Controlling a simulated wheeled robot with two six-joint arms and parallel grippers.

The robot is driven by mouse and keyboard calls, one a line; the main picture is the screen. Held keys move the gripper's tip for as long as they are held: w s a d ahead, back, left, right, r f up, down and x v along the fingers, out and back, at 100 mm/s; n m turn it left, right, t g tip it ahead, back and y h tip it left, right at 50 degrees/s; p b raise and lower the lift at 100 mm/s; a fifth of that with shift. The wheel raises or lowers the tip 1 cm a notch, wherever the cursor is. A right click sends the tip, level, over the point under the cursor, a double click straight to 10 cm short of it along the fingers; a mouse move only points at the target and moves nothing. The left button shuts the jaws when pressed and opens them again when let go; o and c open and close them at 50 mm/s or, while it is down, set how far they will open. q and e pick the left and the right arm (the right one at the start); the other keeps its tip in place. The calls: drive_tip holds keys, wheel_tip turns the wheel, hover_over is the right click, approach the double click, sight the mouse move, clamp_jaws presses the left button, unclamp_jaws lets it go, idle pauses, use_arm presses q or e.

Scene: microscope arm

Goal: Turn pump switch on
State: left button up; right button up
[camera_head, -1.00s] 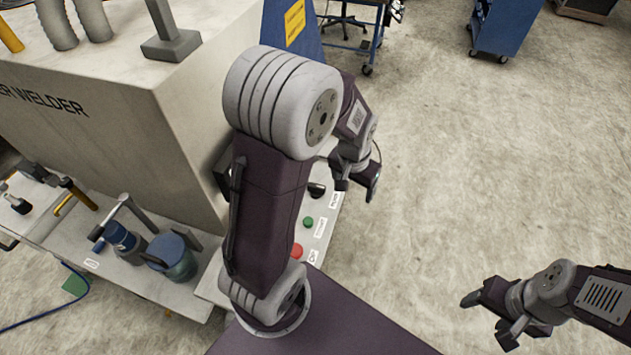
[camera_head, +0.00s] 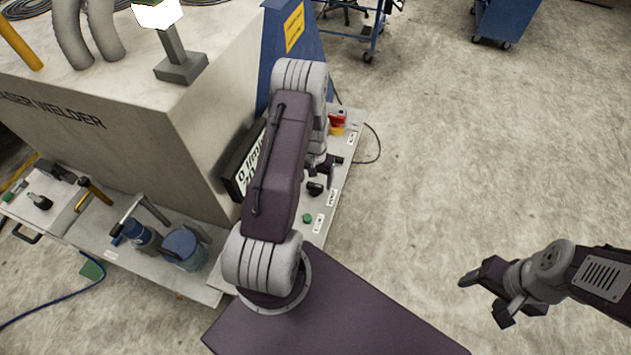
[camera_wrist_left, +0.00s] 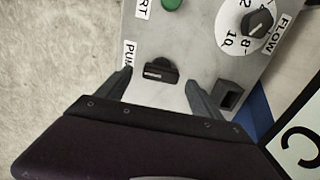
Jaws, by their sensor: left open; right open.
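The pump switch is a black rotary knob (camera_head: 315,188) on the grey control panel beside the partly visible pump label (camera_head: 332,197). In the left wrist view the black knob (camera_wrist_left: 160,70) lies between and just ahead of the two fingertips, with its bar roughly crosswise in the picture. My left gripper (camera_head: 324,167) is open over the panel, close to the knob; its fingers also show in the left wrist view (camera_wrist_left: 158,84). I cannot tell whether they touch it. My right gripper (camera_head: 484,300) is open and empty over bare floor.
A green start button (camera_head: 307,218) and a red emergency stop (camera_head: 337,119) flank the switch. The left wrist view shows a flow dial (camera_wrist_left: 259,23). The large welder cabinet (camera_head: 150,130) rises at left.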

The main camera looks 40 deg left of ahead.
sight(315, 185)
use_arm(q)
wheel_tip(315, 185, down, 2)
drive_tip(key=shift+a+f, duration=0.15)
drive_tip(key=shift+f, duration=0.05)
drive_tip(key=shift+s+f, duration=0.1)
drive_tip(key=shift+f, duration=0.25)
drive_tip(key=c, duration=1.4)
